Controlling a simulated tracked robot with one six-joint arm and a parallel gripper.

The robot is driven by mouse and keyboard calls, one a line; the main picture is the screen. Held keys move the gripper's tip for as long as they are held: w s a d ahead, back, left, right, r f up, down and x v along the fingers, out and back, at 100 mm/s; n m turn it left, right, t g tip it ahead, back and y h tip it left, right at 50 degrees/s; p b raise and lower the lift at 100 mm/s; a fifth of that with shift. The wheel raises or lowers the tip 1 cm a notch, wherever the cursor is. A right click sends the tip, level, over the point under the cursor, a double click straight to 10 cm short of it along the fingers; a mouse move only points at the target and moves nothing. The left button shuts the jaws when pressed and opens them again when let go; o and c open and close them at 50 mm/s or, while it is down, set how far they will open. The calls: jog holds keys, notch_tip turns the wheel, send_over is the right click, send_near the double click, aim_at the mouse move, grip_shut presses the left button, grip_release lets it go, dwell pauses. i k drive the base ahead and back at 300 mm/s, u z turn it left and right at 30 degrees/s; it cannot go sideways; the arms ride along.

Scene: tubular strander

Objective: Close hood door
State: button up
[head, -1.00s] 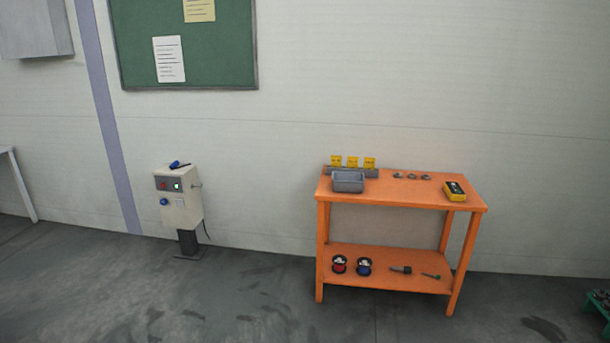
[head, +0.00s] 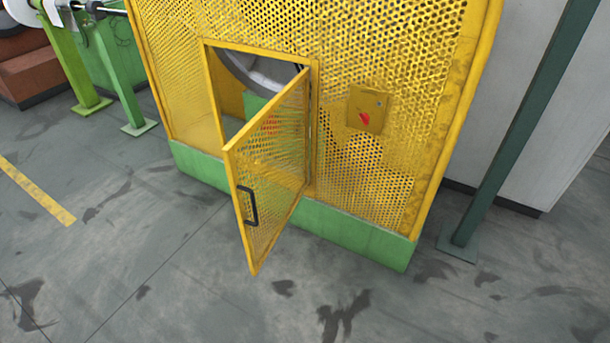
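The hood door (head: 270,170) is a yellow perforated panel in a yellow frame. It stands wide open in the head view, hinged on the right side of its opening and swung out toward me. Its black handle (head: 249,206) is on the free edge, at the lower left of the panel. The yellow mesh hood (head: 400,60) stands on a green base (head: 345,232). Through the opening part of a grey round machine part (head: 262,75) shows. My gripper is not in view.
A yellow box with a red switch (head: 368,108) is on the hood right of the door. A dark green post (head: 520,120) stands at the right. Green stands (head: 85,70) are at the upper left. The grey floor in front is clear, with a yellow line (head: 38,192).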

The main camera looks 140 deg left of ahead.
aim_at(229, 151)
jog(key=u, duration=4.75)
jog(key=i, duration=0.8)
jog(key=z, duration=0.1)
